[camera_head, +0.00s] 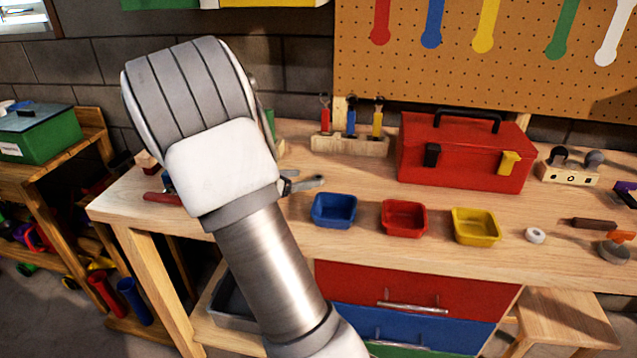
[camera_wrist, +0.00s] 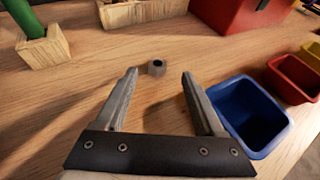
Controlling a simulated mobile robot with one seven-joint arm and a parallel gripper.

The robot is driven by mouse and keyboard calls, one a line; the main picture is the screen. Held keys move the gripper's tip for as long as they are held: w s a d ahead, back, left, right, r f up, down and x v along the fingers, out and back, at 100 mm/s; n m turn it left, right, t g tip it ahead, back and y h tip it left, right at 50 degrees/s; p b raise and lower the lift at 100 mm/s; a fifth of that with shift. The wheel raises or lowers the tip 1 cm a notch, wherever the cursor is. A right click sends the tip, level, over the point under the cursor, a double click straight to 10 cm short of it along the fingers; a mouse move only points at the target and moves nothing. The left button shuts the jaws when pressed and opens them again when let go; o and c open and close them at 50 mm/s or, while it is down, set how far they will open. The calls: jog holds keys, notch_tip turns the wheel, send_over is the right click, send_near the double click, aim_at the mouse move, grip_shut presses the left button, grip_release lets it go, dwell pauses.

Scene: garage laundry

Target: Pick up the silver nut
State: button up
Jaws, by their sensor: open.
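In the wrist view a small silver nut (camera_wrist: 157,67) stands on the wooden workbench, just beyond my fingertips and roughly centred between them. My gripper (camera_wrist: 160,76) is open and empty, its two fingers spread on either side of the line to the nut. In the head view my arm covers the left part of the bench, and I cannot make out the nut there.
A blue bin (camera_wrist: 248,112) sits close to my right finger, with a red bin (camera_head: 404,218) and a yellow bin (camera_head: 476,226) further right. A green-handled tool in a wooden block (camera_wrist: 45,50) is at left.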

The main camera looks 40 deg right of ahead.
aim_at(316, 178)
jog(key=shift+f+b+x, duration=0.15)
jog(key=shift+b+x, duration=0.2)
jog(key=shift+x, duration=1.05)
jog(key=shift+f+b+x, duration=0.15)
jog(key=shift+b+x, duration=0.15)
jog(key=shift+x, duration=1.05)
jog(key=shift+w+a, duration=0.15)
jog(key=shift+a, duration=0.05)
grip_shut()
